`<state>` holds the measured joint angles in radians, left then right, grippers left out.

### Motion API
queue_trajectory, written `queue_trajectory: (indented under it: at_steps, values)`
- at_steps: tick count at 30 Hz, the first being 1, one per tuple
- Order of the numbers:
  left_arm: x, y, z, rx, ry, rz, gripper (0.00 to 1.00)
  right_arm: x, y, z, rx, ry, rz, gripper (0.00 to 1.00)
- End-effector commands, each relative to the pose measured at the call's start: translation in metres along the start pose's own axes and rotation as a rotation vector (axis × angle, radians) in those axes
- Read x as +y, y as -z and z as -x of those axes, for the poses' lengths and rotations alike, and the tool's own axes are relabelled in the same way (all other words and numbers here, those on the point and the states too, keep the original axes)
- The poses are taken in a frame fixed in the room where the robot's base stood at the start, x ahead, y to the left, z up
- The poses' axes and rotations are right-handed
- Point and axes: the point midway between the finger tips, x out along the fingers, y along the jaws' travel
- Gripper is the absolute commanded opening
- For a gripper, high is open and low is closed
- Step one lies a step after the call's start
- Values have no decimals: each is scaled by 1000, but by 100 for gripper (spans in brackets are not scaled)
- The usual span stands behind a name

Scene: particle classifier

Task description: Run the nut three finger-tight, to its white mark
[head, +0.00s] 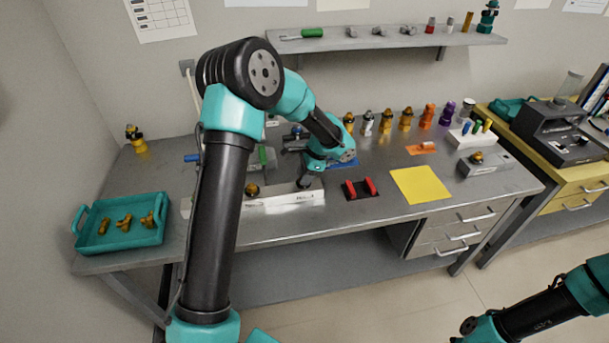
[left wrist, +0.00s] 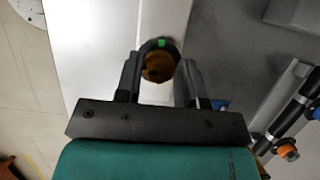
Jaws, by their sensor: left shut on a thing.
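A long white block (head: 285,201) lies near the front edge of the bench, with a brass fitting (head: 252,190) standing on its left part. My left gripper (head: 305,183) is low over the block's right part. In the left wrist view my left gripper (left wrist: 159,75) is shut on a round brass nut (left wrist: 158,67), with one finger on each side. A dark ring (left wrist: 144,46) with a green mark (left wrist: 162,43) curves around the nut's far side. I cannot make out a white mark or which number this nut has. My right gripper is out of view.
A teal tray (head: 92,247) with several brass fittings is at the left. A black holder with red sides (head: 361,188) and a yellow sheet (head: 421,185) lie right of the block. Several coloured fittings stand along the back.

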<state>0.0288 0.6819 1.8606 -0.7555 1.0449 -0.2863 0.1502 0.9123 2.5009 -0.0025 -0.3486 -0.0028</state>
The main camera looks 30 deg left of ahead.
Motion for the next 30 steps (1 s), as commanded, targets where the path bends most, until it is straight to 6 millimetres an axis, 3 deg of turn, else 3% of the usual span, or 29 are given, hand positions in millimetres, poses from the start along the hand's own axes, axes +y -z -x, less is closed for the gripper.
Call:
queue_trajectory:
  at_steps: [5, 6, 14, 23, 30]
  values:
    - [-1, 0, 2, 2, 3, 2, 12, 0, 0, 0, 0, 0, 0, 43]
    - [-1, 0, 2, 2, 3, 3, 37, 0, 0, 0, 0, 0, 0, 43]
    - [-1, 0, 0, 1, 1, 2, 61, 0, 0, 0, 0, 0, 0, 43]
    - [0, 0, 2, 0, 0, 2, 61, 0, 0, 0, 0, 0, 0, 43]
    - [-1, 0, 25, 2, 2, 4, 61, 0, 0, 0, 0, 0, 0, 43]
